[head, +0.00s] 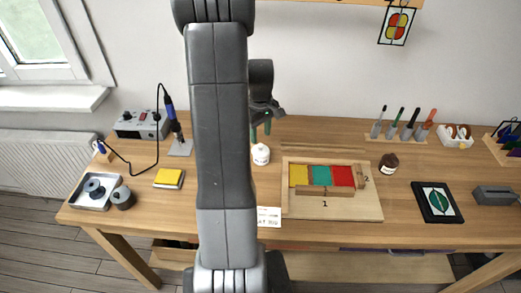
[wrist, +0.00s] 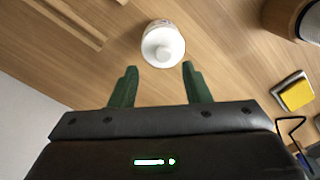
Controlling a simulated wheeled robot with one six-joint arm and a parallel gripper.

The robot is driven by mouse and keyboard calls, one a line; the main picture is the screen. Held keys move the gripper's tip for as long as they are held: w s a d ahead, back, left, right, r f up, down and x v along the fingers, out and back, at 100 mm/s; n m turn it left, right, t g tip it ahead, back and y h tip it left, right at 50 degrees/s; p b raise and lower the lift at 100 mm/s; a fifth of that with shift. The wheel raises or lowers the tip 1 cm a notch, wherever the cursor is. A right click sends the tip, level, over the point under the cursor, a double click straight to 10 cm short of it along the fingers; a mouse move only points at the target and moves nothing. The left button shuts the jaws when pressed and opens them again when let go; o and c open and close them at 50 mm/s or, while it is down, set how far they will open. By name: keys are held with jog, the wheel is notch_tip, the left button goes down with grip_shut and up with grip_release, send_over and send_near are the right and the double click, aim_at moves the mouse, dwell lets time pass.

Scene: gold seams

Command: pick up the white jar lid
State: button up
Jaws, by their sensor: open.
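The white jar lid (head: 260,148) tops a small white jar (head: 261,159) on the wooden table, left of the board with coloured glass. In the wrist view the lid (wrist: 163,44) shows from above as a round white disc, just beyond the fingertips and roughly centred between them. My gripper (head: 260,127) is above the jar in the head view. Its two green fingers are apart, with nothing between them, as the wrist view also shows (wrist: 158,68). Part of the table left of the jar is hidden behind my arm.
A wooden board (head: 300,206) with yellow, teal and red pieces lies right of the jar. A yellow sponge (head: 169,178) and a soldering iron (head: 170,108) are to the left. The table close around the white jar is clear.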

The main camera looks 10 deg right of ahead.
aim_at(260, 145)
jog(key=shift+s+a+f+p, duration=0.1)
jog(key=shift+s+f+p, duration=0.1)
jog(key=shift+f, duration=0.9)
jog(key=shift+s+f+p, duration=0.15)
jog(key=shift+f+p, duration=0.05)
jog(key=shift+f, duration=0.85)
grip_shut()
notch_tip(260, 145, up, 9)
jog(key=b, duration=0.2)
jog(key=shift+n, duration=0.7)
jog(key=shift+s+d+f+b, duration=0.1)
jog(key=shift+f+b, duration=1.2)
jog(key=shift+f, duration=0.6)
jog(key=shift+d+f+b, duration=0.1)
jog(key=shift+f+b, duration=1.15)
jog(key=shift+f, duration=0.6)
